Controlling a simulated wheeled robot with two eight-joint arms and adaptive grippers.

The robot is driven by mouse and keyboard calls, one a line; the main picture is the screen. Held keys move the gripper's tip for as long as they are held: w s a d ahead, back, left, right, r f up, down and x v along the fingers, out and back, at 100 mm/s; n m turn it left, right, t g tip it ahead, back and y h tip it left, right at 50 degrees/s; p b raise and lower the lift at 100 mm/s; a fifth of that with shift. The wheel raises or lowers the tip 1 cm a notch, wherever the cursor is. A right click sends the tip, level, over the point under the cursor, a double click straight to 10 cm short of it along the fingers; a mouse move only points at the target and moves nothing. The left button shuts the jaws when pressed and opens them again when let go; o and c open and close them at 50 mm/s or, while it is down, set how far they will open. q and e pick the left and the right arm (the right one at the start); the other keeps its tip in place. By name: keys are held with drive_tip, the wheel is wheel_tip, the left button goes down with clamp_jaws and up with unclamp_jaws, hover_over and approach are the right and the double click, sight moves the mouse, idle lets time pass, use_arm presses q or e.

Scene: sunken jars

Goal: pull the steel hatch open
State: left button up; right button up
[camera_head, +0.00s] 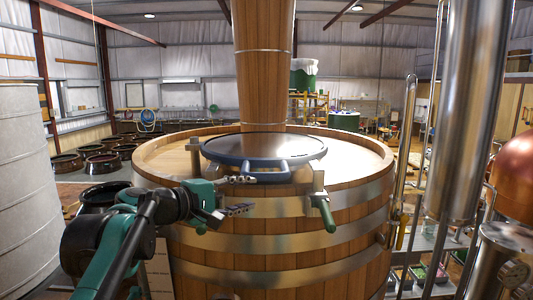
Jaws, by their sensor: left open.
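The steel hatch (265,147) is a round dark lid with a blue rim, lying on top of a large wooden vat. It looks flat and closed. A blue handle (268,177) sticks out from its near side. My left gripper (243,195) is in front of the vat's rim, just below and left of the handle. Its two fingers are spread apart, one above the other, pointing right, with nothing visible between them. Whether the upper finger touches the handle cannot be told. My right gripper is not in view.
The wooden vat (290,238) has steel bands. A bracket with a green lever (323,212) hangs on its front, right of my gripper. A wooden column (263,70) rises behind the hatch. Steel pipes and a tall cylinder (468,110) stand right; a pale tank (25,190) stands left.

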sight(261, 178)
use_arm(q)
drive_tip(key=r, duration=0.1)
drive_tip(key=w+r, duration=0.1)
drive_tip(key=r, duration=0.1)
drive_tip(key=shift+p, duration=0.35)
drive_tip(key=shift+n, duration=0.3)
drive_tip(key=p+x, duration=0.1)
drive_tip(key=x, duration=0.6)
drive_tip(key=shift+w+d, duration=0.25)
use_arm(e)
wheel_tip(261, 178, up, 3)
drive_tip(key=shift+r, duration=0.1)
use_arm(q)
clamp_jaws()
